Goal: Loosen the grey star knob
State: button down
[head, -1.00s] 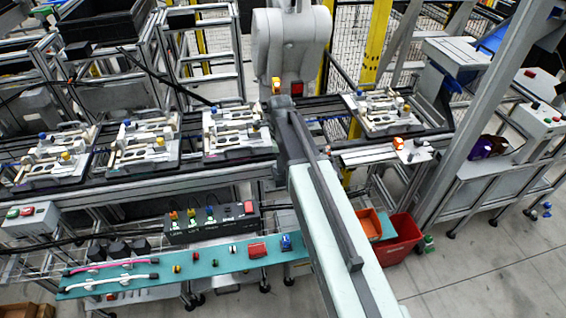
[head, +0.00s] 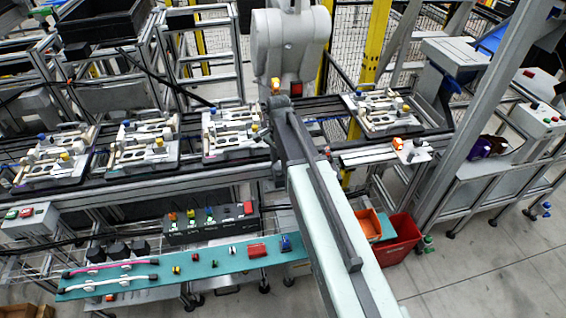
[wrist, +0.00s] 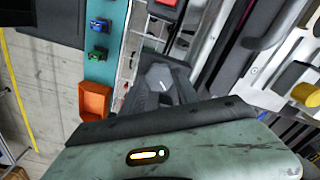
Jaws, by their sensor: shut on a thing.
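In the wrist view my gripper (wrist: 160,85) shows as dark jaws beyond its green body. They are shut on a small grey piece that looks like the grey star knob (wrist: 158,75); the jaws hide most of it, and its star shape is not clear. In the head view my arm reaches over the pallet line, and the arm hides the gripper and the knob. The nearest pallet fixture (head: 235,150) lies just left of the arm, with pale blocks on it. Whether the knob has turned cannot be seen.
More pallet fixtures (head: 145,160) stand along the conveyor to the left, and one (head: 385,112) stands to the right. A teal shelf (head: 215,262) with small parts runs in front. A red bin (head: 400,240) sits right of my arm. A yellow knob (wrist: 307,93) shows in the wrist view.

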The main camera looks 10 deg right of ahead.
jog(key=n, duration=0.5)
jog(key=shift+s+a+n, duration=0.15)
jog(key=shift+a+n, duration=0.05)
jog(key=shift+n, duration=0.1)
jog(key=n, duration=0.5)
jog(key=shift+n, duration=0.4)
jog(key=c, duration=0.9)
grip_release()
jog(key=shift+d, duration=0.1)
jog(key=shift+r, duration=0.1)
